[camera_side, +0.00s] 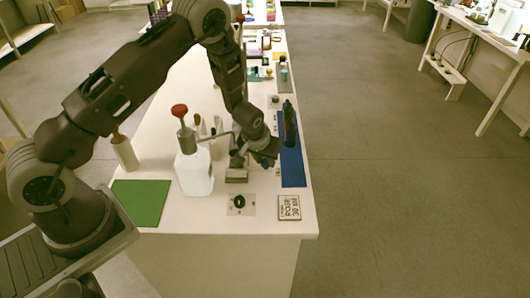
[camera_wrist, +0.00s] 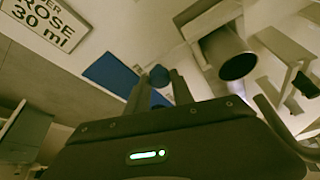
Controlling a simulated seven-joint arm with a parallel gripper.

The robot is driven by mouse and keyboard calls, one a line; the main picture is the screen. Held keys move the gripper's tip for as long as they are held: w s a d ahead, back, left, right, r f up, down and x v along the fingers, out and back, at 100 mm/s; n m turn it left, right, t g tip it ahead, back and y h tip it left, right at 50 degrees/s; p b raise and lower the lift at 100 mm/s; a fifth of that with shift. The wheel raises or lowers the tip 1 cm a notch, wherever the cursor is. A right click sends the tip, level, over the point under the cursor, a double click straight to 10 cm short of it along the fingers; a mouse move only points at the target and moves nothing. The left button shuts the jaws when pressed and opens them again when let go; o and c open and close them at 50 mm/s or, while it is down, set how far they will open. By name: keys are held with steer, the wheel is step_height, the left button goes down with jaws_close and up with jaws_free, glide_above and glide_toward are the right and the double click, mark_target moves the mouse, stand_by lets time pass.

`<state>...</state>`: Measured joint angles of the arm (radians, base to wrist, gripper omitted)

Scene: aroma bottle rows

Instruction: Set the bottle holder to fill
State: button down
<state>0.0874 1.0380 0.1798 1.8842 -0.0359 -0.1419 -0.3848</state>
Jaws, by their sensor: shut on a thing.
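My gripper (camera_side: 262,156) is low over the right part of the white table, beside the blue mat. The knob also shows in the side view (camera_side: 265,163), partly hidden by the gripper. I cannot make out its marked positions. A grey block (camera_side: 236,175), perhaps part of the bottle holder, sits just in front of the gripper. A pale cylinder with a dark open end (camera_wrist: 236,62) shows right of the fingers in the wrist view.
A large white bottle (camera_side: 194,174) with a red-topped pump stands left of the gripper. A dark bottle (camera_side: 289,128) stands on the blue mat (camera_side: 292,174). A dial plate (camera_side: 240,205), an order card (camera_side: 289,207) and a green mat (camera_side: 140,202) lie near the front edge.

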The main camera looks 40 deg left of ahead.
steer(key=shift+s+d, duration=0.2)
steer(key=c, duration=1.1)
jaws_free()
steer(key=v, duration=0.7)
steer(key=s+d+r+m+h, duration=0.1)
steer(key=s+r, duration=0.5)
steer(key=r, duration=0.6)
steer(key=s+d+r+m+h, duration=0.1)
steer(key=s+d+r, duration=0.1)
steer(key=s+r, duration=0.65)
steer(key=s+r+m, duration=0.1)
steer(key=s+r, duration=0.2)
steer(key=s, duration=0.4)
steer(key=s+r+m+t, duration=0.1)
steer(key=s+r, duration=0.3)
steer(key=s, duration=0.4)
steer(key=shift+d+r+m, duration=0.2)
steer(key=shift+d+m, duration=0.05)
steer(key=shift+m, duration=0.05)
